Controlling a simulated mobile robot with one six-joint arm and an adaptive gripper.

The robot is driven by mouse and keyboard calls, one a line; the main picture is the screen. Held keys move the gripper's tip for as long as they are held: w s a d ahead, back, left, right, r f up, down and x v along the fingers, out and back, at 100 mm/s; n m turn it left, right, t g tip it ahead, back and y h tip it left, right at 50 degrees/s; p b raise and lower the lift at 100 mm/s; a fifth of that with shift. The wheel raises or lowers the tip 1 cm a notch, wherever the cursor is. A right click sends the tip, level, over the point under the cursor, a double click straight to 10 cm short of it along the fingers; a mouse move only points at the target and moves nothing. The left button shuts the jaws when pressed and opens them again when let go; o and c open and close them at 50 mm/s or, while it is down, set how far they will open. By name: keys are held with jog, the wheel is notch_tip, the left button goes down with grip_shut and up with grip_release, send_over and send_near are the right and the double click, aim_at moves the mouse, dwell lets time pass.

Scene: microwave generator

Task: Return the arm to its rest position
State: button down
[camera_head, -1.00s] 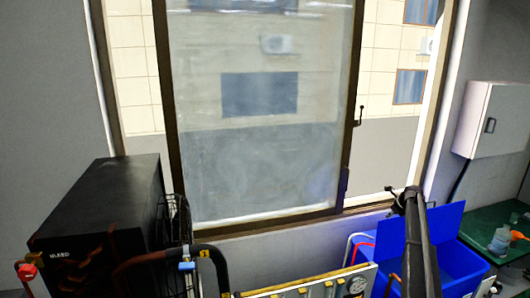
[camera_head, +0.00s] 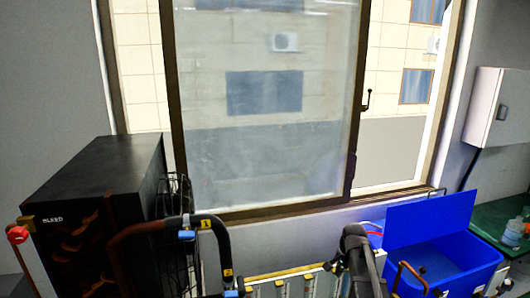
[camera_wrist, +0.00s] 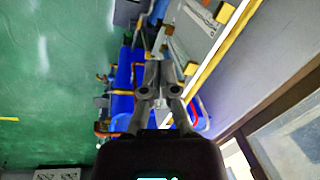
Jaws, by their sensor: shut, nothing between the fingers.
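My gripper (camera_wrist: 159,64) points away from the camera in the wrist view. Its two dark fingers are close together, shut, with nothing between them. Behind the fingers lie a blue bin (camera_wrist: 123,75) and a pale panel with a yellow edge (camera_wrist: 225,45), which look apart from the gripper. In the head view a dark part of my arm (camera_head: 358,262) rises at the lower right, in front of the panel and left of the blue bin (camera_head: 440,262). I cannot make out the fingers in that view.
A black cabinet (camera_head: 90,200) marked BLEED stands at left, with a curved dark pipe (camera_head: 150,228) before it. A window (camera_head: 265,120) fills the back wall. A white wall box (camera_head: 494,108) and a green bench (camera_head: 490,218) are at right. Green floor (camera_wrist: 50,80) shows in the wrist view.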

jog(key=s+a+f+n+b, duration=0.1)
jog(key=s+a+n, duration=0.2)
jog(key=s, duration=0.3)
jog(key=s+a+f+n+g+h+b, duration=0.1)
jog(key=s+a+f+n+b, duration=0.1)
jog(key=s+n, duration=0.2)
jog(key=s+a+f+n+b, duration=0.1)
jog(key=s+a+f+n, duration=0.1)
jog(key=s, duration=0.7)
jog(key=shift+a+f+n+g, duration=0.25)
jog(key=shift+a+n+g, duration=0.15)
jog(key=shift+a+n, duration=0.45)
